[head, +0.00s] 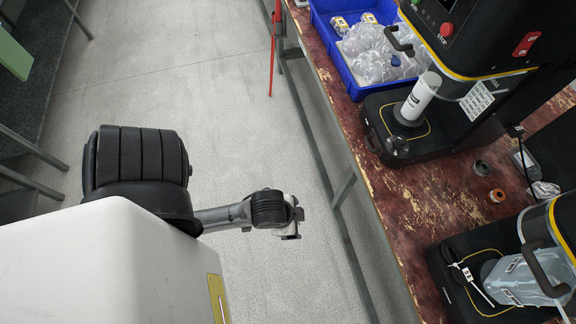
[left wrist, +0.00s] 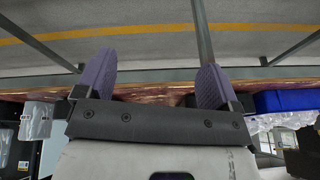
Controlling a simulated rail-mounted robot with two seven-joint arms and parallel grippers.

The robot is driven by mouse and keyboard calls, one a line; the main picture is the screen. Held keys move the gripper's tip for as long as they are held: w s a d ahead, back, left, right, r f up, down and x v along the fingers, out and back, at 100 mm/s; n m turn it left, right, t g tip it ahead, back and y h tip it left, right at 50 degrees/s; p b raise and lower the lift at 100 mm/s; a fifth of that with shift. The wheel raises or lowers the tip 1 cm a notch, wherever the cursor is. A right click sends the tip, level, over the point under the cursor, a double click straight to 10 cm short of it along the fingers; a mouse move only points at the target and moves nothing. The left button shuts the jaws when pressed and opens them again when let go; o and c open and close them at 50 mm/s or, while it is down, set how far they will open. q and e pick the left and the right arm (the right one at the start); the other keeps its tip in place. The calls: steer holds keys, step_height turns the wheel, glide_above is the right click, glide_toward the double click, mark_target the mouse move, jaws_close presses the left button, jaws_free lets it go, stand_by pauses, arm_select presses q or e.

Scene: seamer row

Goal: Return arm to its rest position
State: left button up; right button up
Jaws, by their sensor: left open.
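My left arm comes in from the left in the head view and reaches out over the bare floor. Its gripper (head: 291,224) hangs in the gap left of the worn red workbench (head: 408,205), apart from it. In the left wrist view the same gripper (left wrist: 157,72) has its two purple-grey fingers spread wide. Nothing is between them. My right gripper is in neither view.
On the bench are a blue crate (head: 330,40) of clear plastic containers, a seamer (head: 452,45) holding a white cylinder (head: 421,97), and a second seamer (head: 562,225) at lower right. A red stand (head: 273,40) rises from the floor. The floor (head: 235,120) around the arm is clear.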

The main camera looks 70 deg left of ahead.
arm_select(q)
steer(key=shift+s+d+r+n, duration=0.15)
steer(key=shift+s+d+n, duration=0.2)
steer(key=shift+s, duration=0.35)
steer(key=shift+r, duration=0.1)
step_height(320, 180, up, 38)
steer(key=p, duration=3.8)
steer(key=shift+r+p, duration=0.25)
steer(key=shift+p, duration=0.1)
